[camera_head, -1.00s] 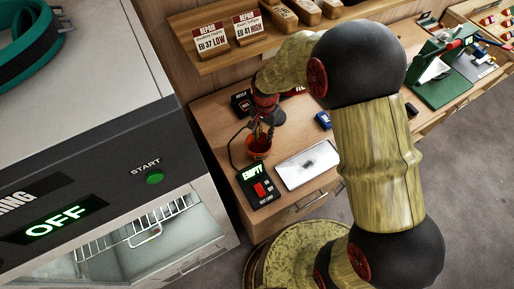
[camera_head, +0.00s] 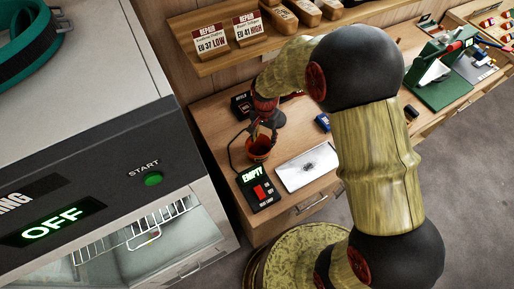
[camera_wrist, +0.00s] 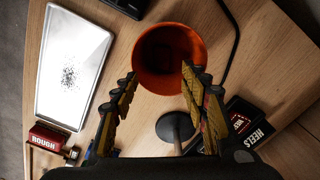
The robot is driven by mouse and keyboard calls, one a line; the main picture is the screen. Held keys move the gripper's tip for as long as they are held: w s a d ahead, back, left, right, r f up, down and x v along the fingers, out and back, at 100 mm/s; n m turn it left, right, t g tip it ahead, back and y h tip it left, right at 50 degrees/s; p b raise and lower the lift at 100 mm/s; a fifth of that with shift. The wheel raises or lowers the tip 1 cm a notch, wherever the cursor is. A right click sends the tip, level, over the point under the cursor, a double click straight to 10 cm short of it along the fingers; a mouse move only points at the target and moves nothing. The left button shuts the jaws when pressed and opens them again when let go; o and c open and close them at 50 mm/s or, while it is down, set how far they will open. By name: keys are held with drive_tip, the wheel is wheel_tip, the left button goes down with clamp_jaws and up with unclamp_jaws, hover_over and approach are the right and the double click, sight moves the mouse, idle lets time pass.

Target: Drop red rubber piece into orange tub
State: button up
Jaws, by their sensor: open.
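The orange tub (camera_head: 260,152) stands on the wooden bench, next to the panel reading EMPTY. In the wrist view the tub (camera_wrist: 143,75) is at the top middle, its mouth facing me and its inside dark. My gripper (camera_wrist: 156,80) is open at the tub, one finger at each side of its near part, with nothing visible between the fingers. In the head view my gripper (camera_head: 262,128) is just above the tub. I cannot make out the red rubber piece in either view; the shaded inside of the tub does not show whether it lies there.
A white tray (camera_wrist: 50,62) with dark crumbs lies beside the tub. The black panel (camera_head: 262,190) reads EMPTY. A box marked HEELS (camera_wrist: 252,136) and a red ROUGH block (camera_wrist: 45,139) are near. A shelf (camera_head: 215,65) overhangs the bench; a large machine (camera_head: 100,150) stands left.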

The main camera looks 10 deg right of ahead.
wheel_tip(320, 180, up, 12)
idle(0.6)
idle(0.4)
